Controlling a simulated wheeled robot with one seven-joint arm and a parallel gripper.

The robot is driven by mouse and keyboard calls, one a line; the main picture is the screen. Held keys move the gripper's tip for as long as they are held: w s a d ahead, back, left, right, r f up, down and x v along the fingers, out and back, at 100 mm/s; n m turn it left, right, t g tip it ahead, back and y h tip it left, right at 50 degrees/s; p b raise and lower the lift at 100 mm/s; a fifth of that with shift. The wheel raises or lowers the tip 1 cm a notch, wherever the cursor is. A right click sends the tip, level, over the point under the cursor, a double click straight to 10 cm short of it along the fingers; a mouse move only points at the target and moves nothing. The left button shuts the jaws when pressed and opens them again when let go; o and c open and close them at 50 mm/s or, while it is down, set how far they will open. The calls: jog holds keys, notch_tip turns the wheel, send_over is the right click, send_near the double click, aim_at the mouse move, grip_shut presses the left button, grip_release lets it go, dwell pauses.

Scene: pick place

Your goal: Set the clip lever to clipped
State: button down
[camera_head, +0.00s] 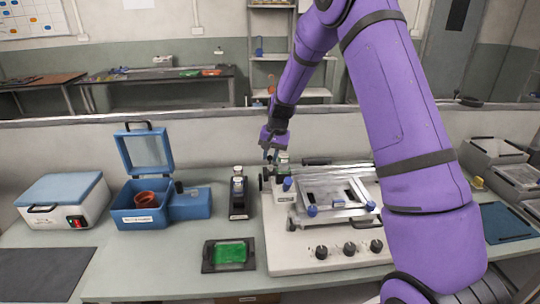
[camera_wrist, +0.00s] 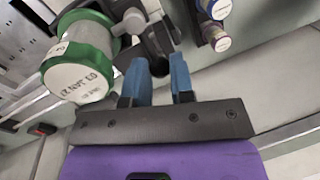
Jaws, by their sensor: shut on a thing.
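My gripper (camera_head: 270,156) is low over the back left corner of the white apparatus (camera_head: 290,256). In the wrist view, its two blue fingers (camera_wrist: 159,64) stand on either side of a dark rounded lever end (camera_wrist: 158,67). This looks like the tip of the clip lever, and the fingers are shut on it. The lever joins a black and grey clip body (camera_wrist: 134,24) beside a green-capped container (camera_wrist: 79,78) with a white label. In the head view my gripper and the container crowd the lever, so its angle is unclear.
A metal frame (camera_head: 335,193) with blue knobs lies right of the clip. A black rack with vials (camera_head: 238,196) stands to the left. Further left are a blue open box (camera_head: 125,197) and a white unit (camera_head: 62,203). A green-topped tray (camera_head: 229,253) lies in front.

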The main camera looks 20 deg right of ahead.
jog(key=c, duration=1)
grip_release()
jog(key=shift+r, duration=0.1)
jog(key=v, duration=1)
jog(key=shift+r, duration=0.35)
